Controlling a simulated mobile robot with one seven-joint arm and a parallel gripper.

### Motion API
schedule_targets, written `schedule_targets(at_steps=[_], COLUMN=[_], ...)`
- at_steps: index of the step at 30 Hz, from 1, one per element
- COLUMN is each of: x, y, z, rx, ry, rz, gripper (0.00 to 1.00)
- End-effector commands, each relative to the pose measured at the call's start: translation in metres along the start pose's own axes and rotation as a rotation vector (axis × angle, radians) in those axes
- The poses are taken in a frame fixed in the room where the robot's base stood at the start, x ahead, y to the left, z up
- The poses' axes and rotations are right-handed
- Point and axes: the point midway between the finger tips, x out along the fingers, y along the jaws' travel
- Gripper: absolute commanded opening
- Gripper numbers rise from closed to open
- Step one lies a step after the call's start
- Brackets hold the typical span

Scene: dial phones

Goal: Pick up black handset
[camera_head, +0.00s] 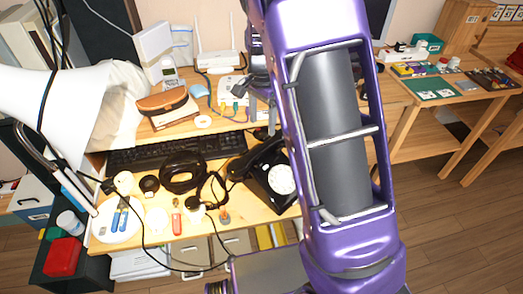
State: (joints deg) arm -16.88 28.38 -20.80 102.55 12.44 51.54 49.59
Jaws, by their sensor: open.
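A black rotary phone (272,190) with a white dial stands at the right front of the wooden desk, partly covered by my purple arm. Its black handset (252,160) lies across the back left of the phone body and seems to rest on it. My gripper (262,115) is small and dark in the picture, behind the phone near the desk's back shelf. It is open, with nothing seen between its fingers, and appears apart from the handset. My arm hides the right side of the phone.
A black looped object (183,173) and a coiled black cord lie left of the phone. A black keyboard (165,152) lies behind them. Small tools and a white plate (117,226) are along the front edge. A white lamp shade (58,97) stands at left.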

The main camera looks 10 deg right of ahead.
Motion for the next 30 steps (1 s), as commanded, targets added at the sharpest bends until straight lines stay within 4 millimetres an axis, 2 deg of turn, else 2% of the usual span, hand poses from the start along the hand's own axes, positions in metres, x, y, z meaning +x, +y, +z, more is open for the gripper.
schedule_targets(at_steps=[1, 3, 9, 17, 27, 30], x=[0.015, 0.03, 0.062, 0.075, 0.12, 0.122], y=[0.001, 0.0, -0.001, -0.002, -0.009, -0.009], z=[0.0, 0.0, -0.001, -0.003, -0.01, -0.01], rx=[0.001, 0.002, 0.001, 0.0, 0.0, -0.001], ry=[-0.002, -0.002, 0.0, 0.001, 0.001, 0.002], rz=[0.004, 0.003, 0.0, -0.002, -0.002, -0.003], gripper=[0.75, 0.75, 0.75, 0.75, 0.75, 0.75])
